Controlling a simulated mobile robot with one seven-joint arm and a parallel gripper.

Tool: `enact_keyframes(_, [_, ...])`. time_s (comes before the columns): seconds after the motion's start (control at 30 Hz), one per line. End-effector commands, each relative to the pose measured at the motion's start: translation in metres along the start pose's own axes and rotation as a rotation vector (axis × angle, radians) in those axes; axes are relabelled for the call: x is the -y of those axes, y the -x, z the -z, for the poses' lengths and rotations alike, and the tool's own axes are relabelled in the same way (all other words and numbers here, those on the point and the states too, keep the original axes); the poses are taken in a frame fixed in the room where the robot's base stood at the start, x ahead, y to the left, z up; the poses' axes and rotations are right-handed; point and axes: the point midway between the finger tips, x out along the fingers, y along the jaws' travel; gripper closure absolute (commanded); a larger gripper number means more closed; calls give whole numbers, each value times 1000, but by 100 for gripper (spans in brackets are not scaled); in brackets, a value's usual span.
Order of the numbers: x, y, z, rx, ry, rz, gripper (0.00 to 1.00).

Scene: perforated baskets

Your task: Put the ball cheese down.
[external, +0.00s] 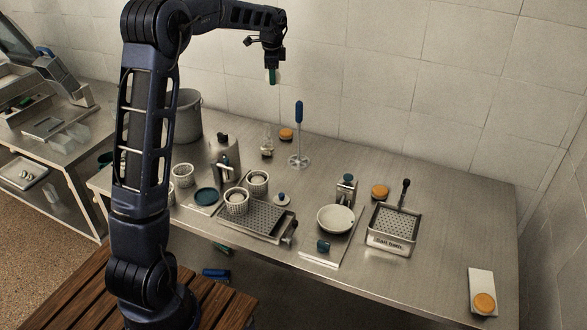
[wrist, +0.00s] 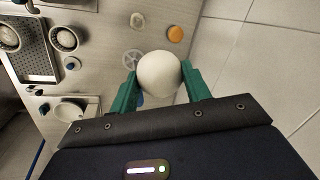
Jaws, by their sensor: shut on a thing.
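The ball cheese (wrist: 159,74) is a round, off-white ball in the wrist view. My gripper (wrist: 160,84) is shut on it, with one green finger on each side. In the external view my gripper (external: 272,76) is raised high above the back of the steel table (external: 400,270), near the tiled wall. The ball is mostly hidden there behind the fingers.
Perforated baskets (external: 236,202) stand on and beside a perforated tray (external: 262,224). A blue-handled tool (external: 298,140) stands upright at the back. A white bowl (external: 335,219), a labelled metal box (external: 391,240) and orange cheeses (external: 380,191) are further right. The table's right side has bare room.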

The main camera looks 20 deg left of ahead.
Motion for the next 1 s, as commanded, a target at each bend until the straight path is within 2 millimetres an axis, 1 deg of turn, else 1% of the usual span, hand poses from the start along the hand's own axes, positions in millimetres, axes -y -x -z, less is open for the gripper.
enact_keyframes(0.03, [4,-1,-24,11,42,-1,76])
enact_keyframes(0.17, [12,-3,-81,34,146,0,76])
enact_keyframes(0.2, [14,-4,-98,42,178,-1,76])
enact_keyframes(0.27, [15,-5,-124,53,225,-2,76])
enact_keyframes(0.3, [16,-5,-142,60,259,-2,76])
enact_keyframes(0.33, [16,-5,-155,66,283,-2,76])
enact_keyframes(0.53, [10,-5,-244,102,447,-3,76])
enact_keyframes(0.57, [8,-5,-256,107,471,-4,76])
enact_keyframes(0.6, [5,-5,-274,114,505,-4,76])
enact_keyframes(0.67, [1,-3,-300,124,555,-3,76])
enact_keyframes(0.7, [-3,-3,-317,131,588,-3,76])
enact_keyframes(0.83, [-16,-1,-366,151,686,-5,76])
enact_keyframes(0.9, [-23,1,-386,159,729,-4,76])
enact_keyframes(1.0, [-32,2,-410,168,779,-4,76])
